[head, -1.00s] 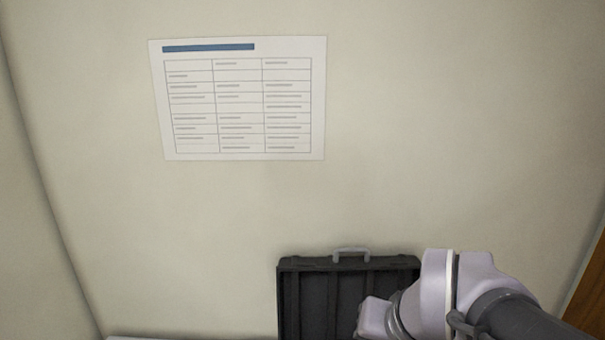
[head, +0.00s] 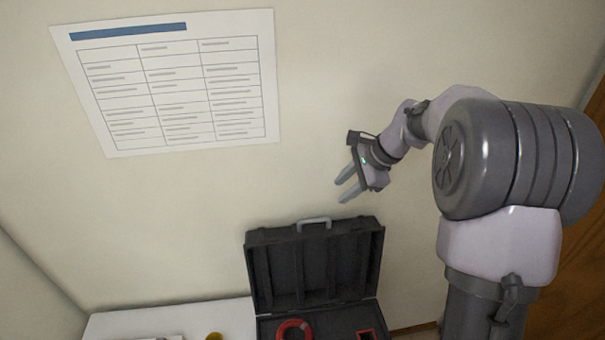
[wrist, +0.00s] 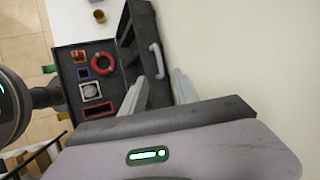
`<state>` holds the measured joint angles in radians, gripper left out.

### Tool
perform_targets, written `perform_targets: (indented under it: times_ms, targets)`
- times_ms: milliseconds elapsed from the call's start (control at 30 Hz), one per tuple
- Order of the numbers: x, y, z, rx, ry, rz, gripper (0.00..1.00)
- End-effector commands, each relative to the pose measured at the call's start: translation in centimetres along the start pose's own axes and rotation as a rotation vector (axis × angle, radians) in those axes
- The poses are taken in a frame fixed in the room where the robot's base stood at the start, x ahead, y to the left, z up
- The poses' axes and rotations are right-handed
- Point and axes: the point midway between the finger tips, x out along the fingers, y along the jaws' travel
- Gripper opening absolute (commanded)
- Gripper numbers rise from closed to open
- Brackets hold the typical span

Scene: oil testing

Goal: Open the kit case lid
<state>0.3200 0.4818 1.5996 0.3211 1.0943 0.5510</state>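The black kit case stands open in the head view, its lid (head: 312,262) raised upright near the wall. A grey handle (head: 314,223) sits on the lid's top edge; it also shows in the wrist view (wrist: 156,60). The case's base (wrist: 106,106) holds a red ring (wrist: 103,64) and several small items in cutouts. My gripper (head: 344,188) is above the lid, apart from the handle. Its two fingers are spread with nothing between them, as the wrist view (wrist: 162,92) also shows.
A white table (head: 170,322) is to the left of the case, with a small yellow cup (head: 214,336) at its front. A printed chart (head: 172,85) hangs on the wall. A wooden panel (head: 575,265) is at the far right. Air around my gripper is clear.

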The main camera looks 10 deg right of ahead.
Motion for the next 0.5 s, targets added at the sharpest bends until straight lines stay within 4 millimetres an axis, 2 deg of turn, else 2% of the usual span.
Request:
perform_targets:
  times_ms: [167, 500]
  targets:
    - [3.7, 0.3, -0.1, 0.002, -0.003, 0.005, 0.36]
    - [13.2, 0.3, -0.1, -0.002, -0.001, 0.005, 0.36]
